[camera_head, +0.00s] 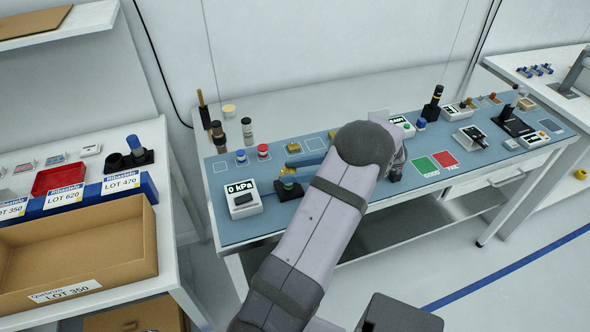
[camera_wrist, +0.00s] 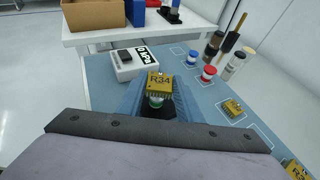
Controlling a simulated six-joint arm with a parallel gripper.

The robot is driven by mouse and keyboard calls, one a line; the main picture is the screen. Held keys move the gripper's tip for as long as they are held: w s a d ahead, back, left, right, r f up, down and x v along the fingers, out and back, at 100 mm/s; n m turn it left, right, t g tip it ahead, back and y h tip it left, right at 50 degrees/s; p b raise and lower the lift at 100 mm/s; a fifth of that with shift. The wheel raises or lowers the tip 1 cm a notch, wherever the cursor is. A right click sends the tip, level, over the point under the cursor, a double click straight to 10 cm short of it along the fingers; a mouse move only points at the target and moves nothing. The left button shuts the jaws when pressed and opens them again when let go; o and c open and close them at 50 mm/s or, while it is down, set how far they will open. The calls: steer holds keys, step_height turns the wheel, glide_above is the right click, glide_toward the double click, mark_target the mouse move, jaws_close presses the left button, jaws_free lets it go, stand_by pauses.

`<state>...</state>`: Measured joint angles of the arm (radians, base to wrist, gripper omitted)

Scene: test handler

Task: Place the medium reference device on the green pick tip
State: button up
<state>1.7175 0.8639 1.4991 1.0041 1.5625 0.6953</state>
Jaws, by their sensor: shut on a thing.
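A gold device marked R34 (camera_wrist: 160,82) is held between the blue fingers of my gripper (camera_wrist: 160,92) in the wrist view. The green pick tip (camera_wrist: 156,101) shows right below the device, on a black base. Whether the device touches the tip or sits just above it, I cannot tell. In the head view the green tip (camera_head: 288,186) stands on its black base near the left end of the bench, with my gripper (camera_head: 288,172) over it. My arm hides part of that area.
A white gauge box (camera_head: 243,198) reading 0 kPa stands left of the tip. Other gold devices (camera_wrist: 233,107) lie on the blue mat (camera_wrist: 108,86). Blue (camera_head: 241,156) and red (camera_head: 263,151) capped items and dark bottles stand behind. Green (camera_head: 426,165) and red (camera_head: 446,159) squares lie to the right.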

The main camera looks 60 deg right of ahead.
steer(key=o, duration=1)
steer(key=shift+f, duration=0.1)
steer(key=shift+o, duration=0.2)
steer(key=shift+s, duration=0.1)
steer(key=b+v, duration=0.2)
steer(key=v, duration=1)
steer(key=shift+b, duration=0.35)
steer(key=shift+a, duration=0.1)
